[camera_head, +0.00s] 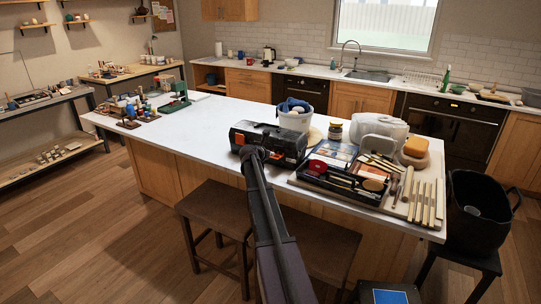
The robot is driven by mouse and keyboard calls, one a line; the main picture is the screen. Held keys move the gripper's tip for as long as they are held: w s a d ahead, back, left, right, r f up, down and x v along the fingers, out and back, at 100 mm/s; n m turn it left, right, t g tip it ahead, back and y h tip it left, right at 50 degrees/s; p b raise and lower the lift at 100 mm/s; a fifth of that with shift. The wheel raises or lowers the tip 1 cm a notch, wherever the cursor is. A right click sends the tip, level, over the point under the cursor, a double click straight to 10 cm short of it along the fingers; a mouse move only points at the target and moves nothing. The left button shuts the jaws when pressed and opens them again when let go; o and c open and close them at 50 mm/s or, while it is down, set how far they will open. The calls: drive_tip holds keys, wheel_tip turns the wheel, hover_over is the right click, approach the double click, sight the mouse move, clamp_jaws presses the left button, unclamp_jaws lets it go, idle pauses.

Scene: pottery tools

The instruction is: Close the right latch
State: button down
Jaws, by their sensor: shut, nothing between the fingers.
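A black toolbox (283,137) sits on the white island counter with its lid down. Its front has two orange latches: the left latch (240,138) and the right latch (276,158). The picture is too small to tell whether either latch is open or closed. My gripper (253,150) is at the toolbox's front, between the two latches and just left of the right one. It is shut and empty. My arm hides part of the toolbox's lower front, and I cannot tell whether the gripper touches it.
A black tool tray (318,182) and several wooden tools lie to the right. Stools (215,207) stand below the front edge. A black bin (478,215) is at the right.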

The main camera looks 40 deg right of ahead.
sight(278, 147)
drive_tip(key=shift+w+d+r+p, duration=0.2)
drive_tip(key=shift+d+r+p, duration=0.15)
drive_tip(key=shift+d+r, duration=0.15)
drive_tip(key=shift+w+d+r+p, duration=0.2)
drive_tip(key=shift+d+r+p, duration=0.15)
drive_tip(key=shift+d, duration=0.1)
drive_tip(key=shift+w+d, duration=0.2)
drive_tip(key=shift+d, duration=0.3)
drive_tip(key=shift+w+d, duration=0.2)
drive_tip(key=shift+d, duration=0.25)
idle(0.5)
drive_tip(key=shift+a, duration=0.1)
drive_tip(key=f+p+v, duration=0.1)
drive_tip(key=p+v, duration=0.1)
drive_tip(key=v, duration=0.5)
drive_tip(key=shift+a, duration=0.25)
idle(0.5)
drive_tip(key=shift+s, duration=0.15)
